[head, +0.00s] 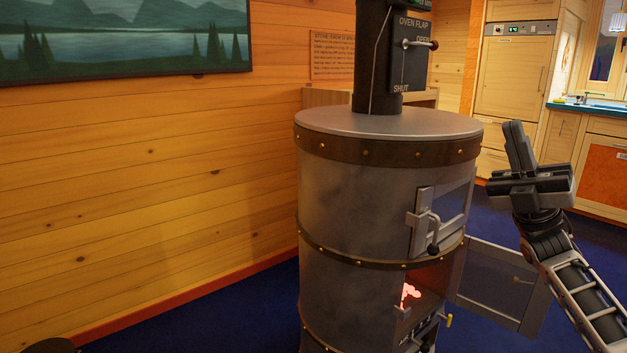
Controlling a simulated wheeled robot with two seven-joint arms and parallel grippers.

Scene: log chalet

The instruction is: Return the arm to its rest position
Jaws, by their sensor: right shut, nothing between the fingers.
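My right gripper (519,148) shows at the right of the head view, raised on its arm to the right of the stove. Its fingers point up and are together, with nothing between them. The round metal stove (345,215) stands in the middle, apart from the gripper. Its upper door (440,219) is closed, with a handle on it. Its lower door (500,286) is swung open to the right, below the gripper and beside my right arm. A red glow (409,294) shows inside the lower opening. My left gripper is not in view.
A black flue pipe (375,60) rises from the stove top, beside an oven flap panel (411,55) with a lever and the words OPEN and SHUT. A log wall (150,170) closes off the left. Kitchen cabinets (515,75) stand at the back right. Blue floor lies between.

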